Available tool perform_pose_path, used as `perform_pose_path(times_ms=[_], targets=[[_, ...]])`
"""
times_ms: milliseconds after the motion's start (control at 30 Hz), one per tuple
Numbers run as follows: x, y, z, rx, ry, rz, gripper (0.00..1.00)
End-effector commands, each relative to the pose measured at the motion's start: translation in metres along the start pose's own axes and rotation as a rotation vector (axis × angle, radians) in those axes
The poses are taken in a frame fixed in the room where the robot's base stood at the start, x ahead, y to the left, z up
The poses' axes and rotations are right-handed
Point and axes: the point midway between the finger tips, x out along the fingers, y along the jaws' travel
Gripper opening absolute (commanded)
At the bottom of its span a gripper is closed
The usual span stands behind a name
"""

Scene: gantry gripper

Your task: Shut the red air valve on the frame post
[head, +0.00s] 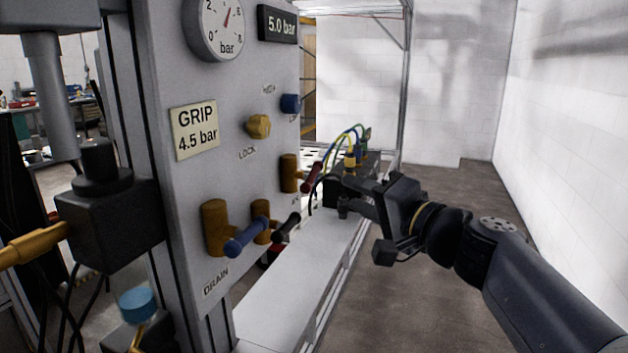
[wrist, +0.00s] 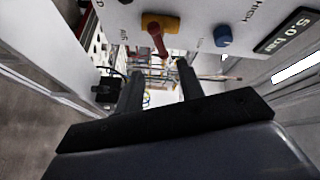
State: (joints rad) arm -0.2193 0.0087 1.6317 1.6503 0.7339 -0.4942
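The red air valve has a brass body (head: 289,172) on the grey panel and a red lever (head: 313,177) that sticks out from it to the right. In the wrist view the red lever (wrist: 157,42) hangs below its brass body (wrist: 161,22), near the top centre. My gripper (head: 352,196) is right of the lever in the head view. In the wrist view my gripper (wrist: 160,69) is open, its two dark fingers apart with nothing between them. The lever's end appears just above the gap between the fingertips. Contact is not visible.
The panel also carries a blue-handled valve (head: 246,237), a black-handled valve (head: 287,226), a brass knob (head: 258,126) and a blue knob (head: 290,103). A black fitting with coloured hoses (head: 350,158) stands behind my gripper. A white ledge (head: 290,275) runs below. Floor at right is clear.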

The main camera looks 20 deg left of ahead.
Motion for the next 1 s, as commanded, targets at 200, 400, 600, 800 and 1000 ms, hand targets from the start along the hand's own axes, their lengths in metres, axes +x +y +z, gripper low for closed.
perform_pose_path(times_ms=[200, 400, 600, 800, 1000], targets=[[0.028, 0.0, 0.001, 0.002, -0.004, 0.0, 0.37], [0.066, -0.001, 0.001, 0.001, -0.003, 0.001, 0.37], [0.093, -0.001, 0.0, 0.002, -0.002, 0.0, 0.37], [0.105, 0.0, 0.0, 0.0, 0.0, 0.001, 0.37], [0.106, 0.001, 0.0, 0.0, 0.0, 0.001, 0.37]])
